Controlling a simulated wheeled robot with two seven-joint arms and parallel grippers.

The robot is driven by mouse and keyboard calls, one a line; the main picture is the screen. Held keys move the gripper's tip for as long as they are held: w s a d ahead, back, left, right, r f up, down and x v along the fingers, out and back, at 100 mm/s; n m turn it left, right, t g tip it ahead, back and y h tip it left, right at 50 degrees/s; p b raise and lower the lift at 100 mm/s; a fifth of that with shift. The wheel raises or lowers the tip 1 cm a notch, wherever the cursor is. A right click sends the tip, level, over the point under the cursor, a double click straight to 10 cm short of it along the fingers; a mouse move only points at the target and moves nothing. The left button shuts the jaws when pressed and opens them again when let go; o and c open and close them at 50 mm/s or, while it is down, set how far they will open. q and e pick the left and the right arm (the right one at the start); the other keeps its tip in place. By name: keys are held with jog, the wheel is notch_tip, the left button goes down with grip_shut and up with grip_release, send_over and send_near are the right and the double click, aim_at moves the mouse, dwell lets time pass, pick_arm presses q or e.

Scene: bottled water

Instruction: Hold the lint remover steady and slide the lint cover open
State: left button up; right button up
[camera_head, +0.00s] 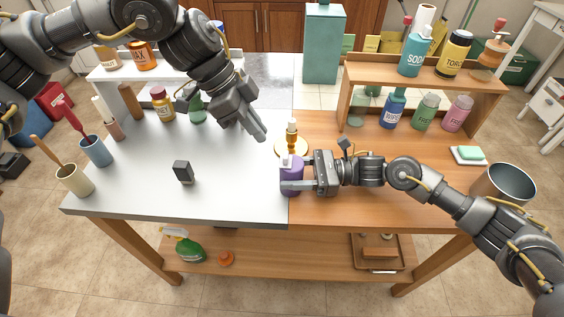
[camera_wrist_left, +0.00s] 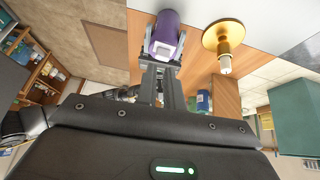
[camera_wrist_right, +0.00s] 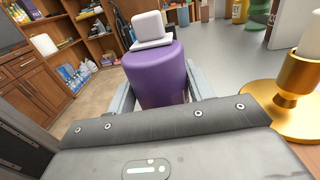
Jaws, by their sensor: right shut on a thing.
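The lint remover (camera_head: 291,175) appears to be the purple rounded body with a white block on top, upright at the seam between the white and wooden tabletops. My right gripper (camera_head: 293,186) is shut around its sides; its fingers flank the purple body in the right wrist view (camera_wrist_right: 160,75). My left gripper (camera_head: 258,134) is empty above the white top, up and left of the lint remover, its fingers close together and pointing down. In the left wrist view the purple body (camera_wrist_left: 166,30) shows beyond the fingertips. I cannot tell which part is the lint cover.
A gold holder (camera_head: 291,148) with a white piece stands right behind the lint remover. A small dark block (camera_head: 183,171) stands on the white tabletop (camera_head: 225,195). Bottles and a wooden shelf (camera_head: 425,72) line the back right. The front of the white top is mostly clear.

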pick_arm(q)
jog(key=f, duration=0.2)
jog(key=a+f+n+g+h, duration=0.1)
jog(key=f, duration=0.1)
jog(key=s+f+h, duration=0.1)
jog(key=f, duration=0.1)
jog(key=shift+a+f+n+g, duration=0.25)
jog(key=shift+a+n+g, duration=0.05)
jog(key=shift+a, duration=0.05)
grip_shut()
jog(key=w+a+m+h, duration=0.1)
jog(key=a+m+h, duration=0.2)
jog(key=m, duration=0.7)
jog(key=w+a+r+m+t+h, duration=0.1)
jog(key=a+m+h, duration=0.2)
jog(key=a+m, duration=0.4)
jog(key=m, duration=0.3)
jog(key=shift+w+r+h, duration=0.25)
jog(key=shift+h, duration=0.15)
jog(key=shift+d, duration=0.2)
send_near(286, 158)
jog(key=w+d+f, duration=0.1)
jog(key=d+f, duration=0.2)
jog(key=d, duration=0.1)
jog(key=shift+d, duration=0.75)
